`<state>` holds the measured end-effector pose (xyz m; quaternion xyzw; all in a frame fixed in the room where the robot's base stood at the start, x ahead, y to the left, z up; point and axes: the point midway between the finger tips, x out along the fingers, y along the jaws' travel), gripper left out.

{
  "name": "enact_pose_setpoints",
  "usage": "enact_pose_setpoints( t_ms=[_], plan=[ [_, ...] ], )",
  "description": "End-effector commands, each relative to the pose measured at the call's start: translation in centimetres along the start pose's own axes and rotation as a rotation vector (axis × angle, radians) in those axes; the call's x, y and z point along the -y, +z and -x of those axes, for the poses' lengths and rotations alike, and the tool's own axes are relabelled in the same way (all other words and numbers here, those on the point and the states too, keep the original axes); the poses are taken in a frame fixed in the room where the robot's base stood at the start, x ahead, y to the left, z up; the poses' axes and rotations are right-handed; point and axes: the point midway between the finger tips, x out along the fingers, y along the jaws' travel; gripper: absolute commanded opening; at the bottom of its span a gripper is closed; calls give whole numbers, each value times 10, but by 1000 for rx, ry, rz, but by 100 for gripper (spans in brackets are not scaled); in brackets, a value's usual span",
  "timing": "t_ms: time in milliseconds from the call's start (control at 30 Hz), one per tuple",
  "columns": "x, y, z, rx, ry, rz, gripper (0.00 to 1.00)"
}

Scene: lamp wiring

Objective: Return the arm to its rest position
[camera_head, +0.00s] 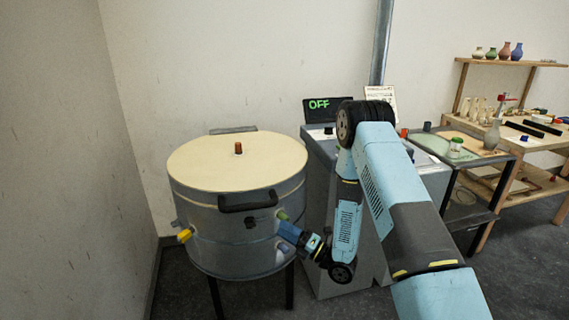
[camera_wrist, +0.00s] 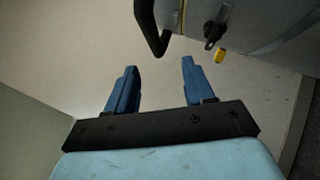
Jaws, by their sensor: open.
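My arm reaches from the lower right of the head view to the front right side of a round grey metal drum (camera_head: 215,235) with a cream lid. My gripper (camera_head: 286,232) is beside the drum wall; in that view I cannot tell whether it touches. In the wrist view my gripper (camera_wrist: 159,66) has its two blue fingers spread apart with nothing between them. The drum (camera_wrist: 270,22) fills the upper right there, with its black handle (camera_wrist: 148,28) and a yellow peg (camera_wrist: 219,56) beyond the fingertips.
A grey cabinet with a screen reading OFF (camera_head: 326,109) stands right of the drum, behind my arm. Benches and a shelf of small vases (camera_head: 504,50) are further right. A green peg (camera_head: 282,215) sticks out of the drum close to my gripper. Walls stand left and behind.

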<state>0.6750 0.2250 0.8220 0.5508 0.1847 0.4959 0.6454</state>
Motion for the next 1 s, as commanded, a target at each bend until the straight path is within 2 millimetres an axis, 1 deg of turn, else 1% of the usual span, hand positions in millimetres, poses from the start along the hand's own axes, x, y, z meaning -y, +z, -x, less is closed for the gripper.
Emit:
enact_pose_setpoints(
  t_ms=[167,300,500,633,767,1000],
  plan=[
    [-12,24,-18,-15,-101,-14,53],
    [-22,49,-31,-7,-219,-47,53],
    [-42,86,-41,51,-383,-108,53],
    [-59,111,-42,116,-481,-155,53],
    [-79,134,-39,198,-570,-212,53],
    [-123,172,-23,393,-704,-338,53]
  ],
)
